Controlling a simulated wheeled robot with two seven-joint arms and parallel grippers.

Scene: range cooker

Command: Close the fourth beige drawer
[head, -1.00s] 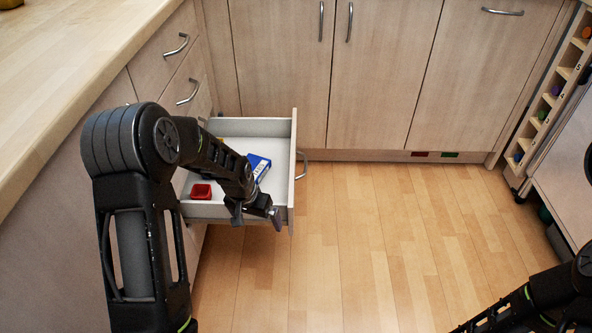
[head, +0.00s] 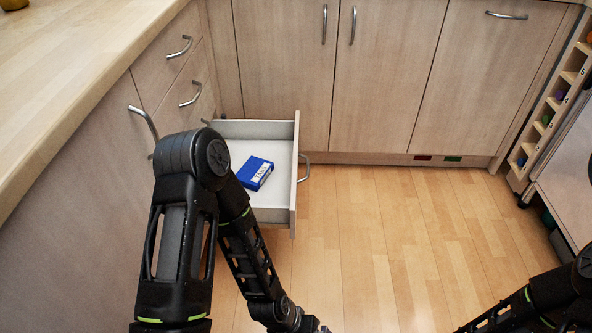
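The beige drawer (head: 296,165) at the left is pulled out, with its wooden front facing right and a metal handle (head: 305,166) on that front. A blue box (head: 255,172) lies inside on the pale drawer bottom. My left arm crosses in front of the drawer's near left part and hides some of it. Its lower link points down and right, with the end (head: 310,326) at the bottom edge of the picture, apart from the drawer; the fingers cannot be made out. My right arm shows at the bottom right, but its gripper is not visible.
Two shut drawers with handles (head: 180,47) sit in the left cabinet under the wooden worktop (head: 75,75). Shut cupboard doors (head: 385,80) stand at the back. A narrow rack (head: 548,110) is at the right. The wooden floor (head: 390,240) right of the drawer is clear.

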